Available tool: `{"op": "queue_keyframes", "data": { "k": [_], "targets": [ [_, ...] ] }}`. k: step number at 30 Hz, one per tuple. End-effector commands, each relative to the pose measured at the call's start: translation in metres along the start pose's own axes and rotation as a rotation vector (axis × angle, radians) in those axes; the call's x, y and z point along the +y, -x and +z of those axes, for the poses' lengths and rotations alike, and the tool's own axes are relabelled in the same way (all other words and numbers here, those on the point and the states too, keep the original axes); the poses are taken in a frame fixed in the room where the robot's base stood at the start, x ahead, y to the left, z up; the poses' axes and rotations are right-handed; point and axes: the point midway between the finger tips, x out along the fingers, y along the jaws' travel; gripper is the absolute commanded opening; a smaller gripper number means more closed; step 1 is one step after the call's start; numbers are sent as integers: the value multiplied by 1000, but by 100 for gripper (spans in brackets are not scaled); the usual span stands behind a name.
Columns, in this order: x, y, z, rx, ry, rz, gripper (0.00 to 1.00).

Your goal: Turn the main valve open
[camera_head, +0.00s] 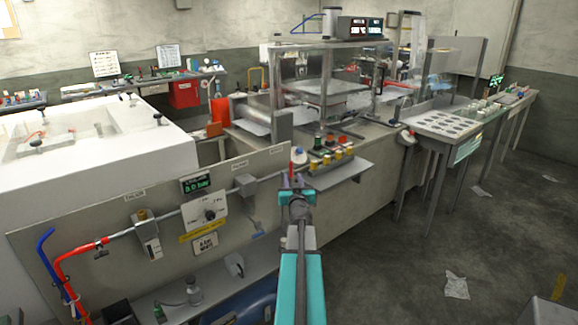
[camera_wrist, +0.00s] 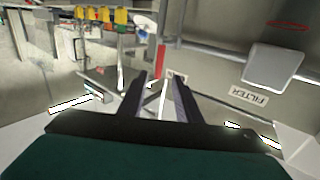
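My gripper (camera_head: 297,182) is at the right end of the upright pipe panel (camera_head: 100,205) in the head view. In the wrist view my gripper (camera_wrist: 159,82) has its two dark fingers apart, with nothing visibly held. A narrow red part (camera_wrist: 158,60) shows beyond and between the fingertips, next to a small label (camera_wrist: 177,77). It may be the main valve's handle; I cannot read the label. My gripper hides most of this spot in the head view. Contact cannot be told.
The panel carries a green readout (camera_head: 195,184), a dial (camera_head: 210,213) and a FILTER label (camera_wrist: 249,97). A perforated table (camera_head: 440,127) stands at right. The floor (camera_head: 390,270) at right is mostly clear.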

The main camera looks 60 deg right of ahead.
Motion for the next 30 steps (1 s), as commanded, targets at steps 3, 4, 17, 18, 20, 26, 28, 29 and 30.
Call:
{"op": "queue_keyframes", "data": {
  "k": [3, 4, 17, 18, 20, 26, 28, 29, 30],
  "targets": [
    [1, -3, 0, -1, 0, 1, 31],
    [1, -4, 0, -1, 0, 1, 31],
    [2, -34, 0, -1, -1, 2, 31],
    [2, -37, 0, -1, -1, 2, 31],
    [2, -42, 0, -1, -1, 2, 31],
    [2, -58, 0, -1, -1, 2, 31],
    [2, -64, 0, -1, 0, 2, 31],
    [2, -66, 0, -1, 0, 2, 31],
    [2, -70, 0, -1, 0, 3, 31]
  ]
}}
